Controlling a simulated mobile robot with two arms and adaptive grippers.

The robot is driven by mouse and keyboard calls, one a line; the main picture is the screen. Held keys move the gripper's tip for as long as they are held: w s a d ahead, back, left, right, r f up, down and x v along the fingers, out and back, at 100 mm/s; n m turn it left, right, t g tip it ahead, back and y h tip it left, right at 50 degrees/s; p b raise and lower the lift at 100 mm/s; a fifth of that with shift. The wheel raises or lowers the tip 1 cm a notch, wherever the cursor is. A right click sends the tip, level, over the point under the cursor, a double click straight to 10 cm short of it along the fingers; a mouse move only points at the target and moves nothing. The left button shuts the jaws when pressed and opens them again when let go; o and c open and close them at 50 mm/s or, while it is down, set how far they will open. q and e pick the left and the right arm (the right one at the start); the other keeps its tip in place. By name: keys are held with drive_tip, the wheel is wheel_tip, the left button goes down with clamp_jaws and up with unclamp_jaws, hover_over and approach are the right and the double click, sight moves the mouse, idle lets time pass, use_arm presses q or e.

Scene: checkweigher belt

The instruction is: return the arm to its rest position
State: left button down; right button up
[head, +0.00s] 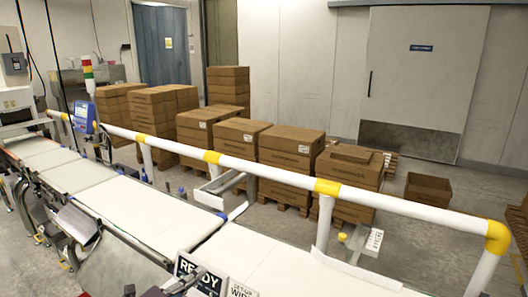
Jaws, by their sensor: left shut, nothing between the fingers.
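My left gripper (183,284) shows only in part at the bottom edge of the head view, as dark and grey parts in front of a "READY" card (197,277). Its fingers are shut with nothing between them. Most of my left arm is out of the frame. The white conveyor belt (165,212) runs behind the gripper, from the far left to the near right. I cannot tell whether the gripper touches the card. My right gripper is not in view.
A white guard rail (265,170) with yellow joints runs along the belt's far side. Stacked brown cartons (290,150) stand on pallets behind it. A grey metal unit (75,224) sits at the belt's near left side.

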use_arm(q)
wheel_tip(320, 180, up, 6)
drive_tip(key=s+a+n+t+y, duration=0.2)
drive_tip(key=n+t+y, duration=0.15)
drive_tip(key=n, duration=0.35)
drive_tip(key=s+a+f+n+g+y, duration=0.1)
drive_tip(key=s+a+f+n+y, duration=0.3)
drive_tip(key=s+a+n+y, duration=0.55)
drive_tip(key=s+d+f+n+g+h, duration=0.2)
drive_tip(key=s+f+n+g, duration=0.65)
drive_tip(key=s+f, duration=0.45)
drive_tip(key=s+d+f+g+h, duration=0.2)
drive_tip(key=s+d+f+g, duration=0.15)
drive_tip(key=s, duration=0.25)
drive_tip(key=s+d+f+g+h, duration=0.1)
drive_tip(key=s+d+f+g, duration=0.1)
drive_tip(key=s+d, duration=0.3)
wheel_tip(320, 180, down, 32)
drive_tip(key=s+a+b, duration=0.1)
drive_tip(key=s+b, duration=0.2)
drive_tip(key=b, duration=0.3)
drive_tip(key=s+a+f+g+b, duration=0.2)
drive_tip(key=s+a+f+b, duration=0.1)
drive_tip(key=s+f, duration=1.3)
wheel_tip(320, 180, down, 4)
drive_tip(key=shift+s+f+b, duration=0.1)
drive_tip(key=shift+s+b, duration=0.15)
drive_tip(key=shift+b, duration=0.5)
